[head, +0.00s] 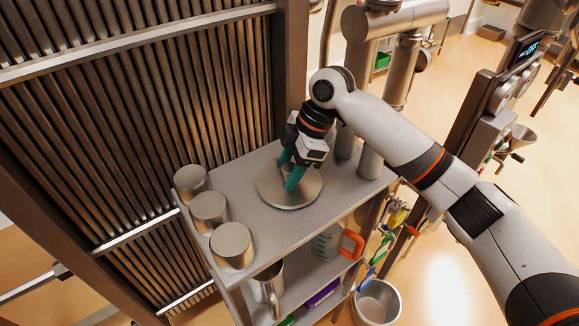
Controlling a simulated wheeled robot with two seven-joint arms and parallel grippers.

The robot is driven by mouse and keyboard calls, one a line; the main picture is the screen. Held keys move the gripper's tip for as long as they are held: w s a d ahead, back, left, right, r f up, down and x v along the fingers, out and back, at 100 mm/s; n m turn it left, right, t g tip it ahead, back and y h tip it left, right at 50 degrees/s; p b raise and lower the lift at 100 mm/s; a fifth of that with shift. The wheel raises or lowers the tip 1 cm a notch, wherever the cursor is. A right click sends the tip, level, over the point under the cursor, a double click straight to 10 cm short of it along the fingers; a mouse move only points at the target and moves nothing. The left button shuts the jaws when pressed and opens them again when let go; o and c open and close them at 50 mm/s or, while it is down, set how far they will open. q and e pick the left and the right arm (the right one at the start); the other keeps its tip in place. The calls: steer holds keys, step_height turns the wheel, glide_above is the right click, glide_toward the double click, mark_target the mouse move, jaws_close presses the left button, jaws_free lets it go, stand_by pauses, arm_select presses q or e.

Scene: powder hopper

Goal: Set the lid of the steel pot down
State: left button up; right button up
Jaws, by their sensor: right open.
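The round flat steel lid (285,198) lies flat on, or very close to, the top of the steel shelf unit; I cannot tell if there is a gap under it. My right gripper (290,174) points down over the lid with its two green fingers apart. The fingertips are at the lid's middle and hide part of it, including any knob. An open steel pot (377,303) stands low at the bottom right, clear of the lid. My left gripper is not in view.
Three steel cylinders (210,210) line the left edge of the shelf unit (251,232). A steel jug (267,281) and a clear jug with an orange handle (328,243) are on the lower shelf. A ribbed wall (150,120) rises at left.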

steer(key=shift+d+r, duration=0.1)
steer(key=shift+r, duration=0.15)
steer(key=b+v, duration=0.4)
steer(key=v, duration=0.7)
steer(key=shift+r, duration=0.3)
steer(key=shift+d, duration=0.15)
